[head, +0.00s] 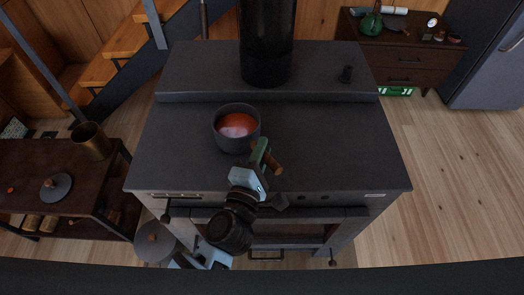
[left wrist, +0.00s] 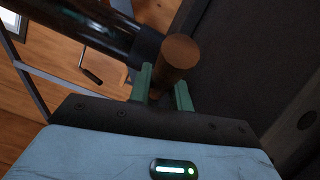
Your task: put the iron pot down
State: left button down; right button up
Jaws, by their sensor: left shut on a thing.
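The dark iron pot (head: 218,137) holds an orange-red liquid and looks upright over the left middle of the black stove top (head: 330,135). I cannot tell whether its base touches the stove. My left gripper (head: 264,156), with green fingers, is at the pot's lower right side in the head view, shut on its brown wooden handle (head: 277,167). In the left wrist view the round end of the handle (left wrist: 180,52) shows between the two green fingers of the left gripper (left wrist: 166,92). My right gripper is not in view.
The stove's right half is clear. A side table (head: 20,160) at left bears a brass pot (head: 91,141) and a lid (head: 56,187).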

pick_arm(q)
jog(key=shift+r, duration=0.2)
jog(key=shift+f, duration=0.1)
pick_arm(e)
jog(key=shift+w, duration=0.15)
pick_arm(q)
jog(key=shift+f, duration=0.1)
jog(key=c, duration=1.3)
grip_release()
jog(key=shift+f, duration=0.15)
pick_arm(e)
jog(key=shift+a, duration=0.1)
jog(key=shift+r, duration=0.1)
pick_arm(q)
jog(key=b+v, duration=0.1)
jog(key=v, duration=1.1)
jog(key=shift+b, duration=0.3)
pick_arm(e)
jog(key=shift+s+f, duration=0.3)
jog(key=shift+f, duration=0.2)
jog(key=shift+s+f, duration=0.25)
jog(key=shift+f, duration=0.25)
